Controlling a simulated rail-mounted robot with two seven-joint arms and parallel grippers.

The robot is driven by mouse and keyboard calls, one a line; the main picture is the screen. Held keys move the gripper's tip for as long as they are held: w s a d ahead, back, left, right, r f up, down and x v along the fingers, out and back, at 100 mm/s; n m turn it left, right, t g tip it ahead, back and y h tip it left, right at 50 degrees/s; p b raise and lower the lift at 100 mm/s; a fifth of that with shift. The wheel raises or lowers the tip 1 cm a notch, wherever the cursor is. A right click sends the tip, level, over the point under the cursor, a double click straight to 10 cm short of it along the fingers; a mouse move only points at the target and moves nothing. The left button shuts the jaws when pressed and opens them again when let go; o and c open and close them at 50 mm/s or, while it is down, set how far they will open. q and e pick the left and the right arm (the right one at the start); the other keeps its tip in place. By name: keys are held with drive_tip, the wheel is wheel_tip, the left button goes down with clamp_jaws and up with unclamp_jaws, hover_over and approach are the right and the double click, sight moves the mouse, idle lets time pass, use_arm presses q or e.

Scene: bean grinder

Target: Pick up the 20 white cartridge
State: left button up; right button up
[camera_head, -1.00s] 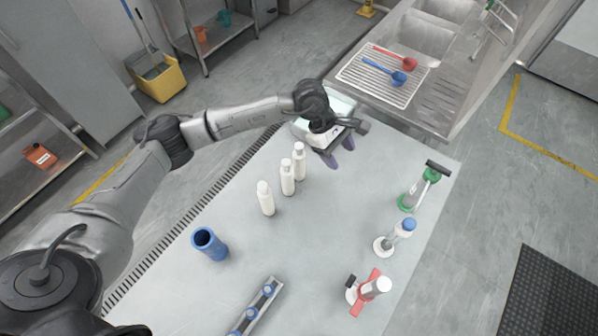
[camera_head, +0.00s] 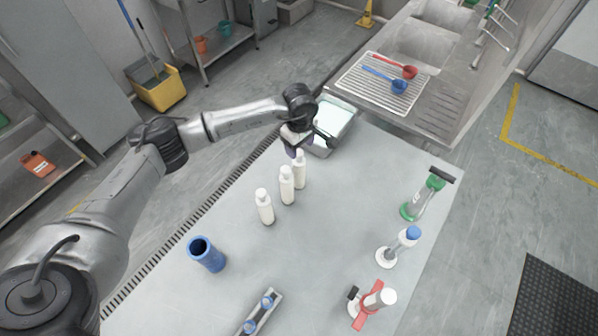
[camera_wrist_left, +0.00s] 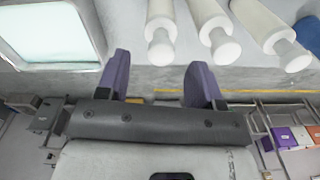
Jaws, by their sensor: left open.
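Three white bottle-shaped cartridges stand upright in a row on the table: a front one (camera_head: 264,208), a middle one (camera_head: 287,187) and a back one (camera_head: 299,171). I cannot read any number on them. My left gripper (camera_head: 293,152) is just behind and above the back cartridge, its purple fingers partly hidden by the wrist. In the left wrist view the open fingers (camera_wrist_left: 160,80) are empty, with the nearest cartridge (camera_wrist_left: 160,30) ahead between them. The other two cartridges show to its right (camera_wrist_left: 219,40), (camera_wrist_left: 285,45). My right gripper is out of view.
A pale tray (camera_head: 346,123) lies behind the gripper. A blue cup (camera_head: 207,254) and a holder with blue-topped items (camera_head: 262,309) are in front. Green, blue-topped (camera_head: 411,234) and red (camera_head: 362,310) devices stand along the right. The table's middle is clear.

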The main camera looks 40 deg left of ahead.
sight(299, 152)
use_arm(q)
drive_tip(key=shift+s+f+p, duration=0.1)
drive_tip(key=shift+f+p, duration=0.4)
drive_tip(key=shift+f, duration=2.25)
drive_tip(key=shift+c, duration=0.3)
clamp_jaws()
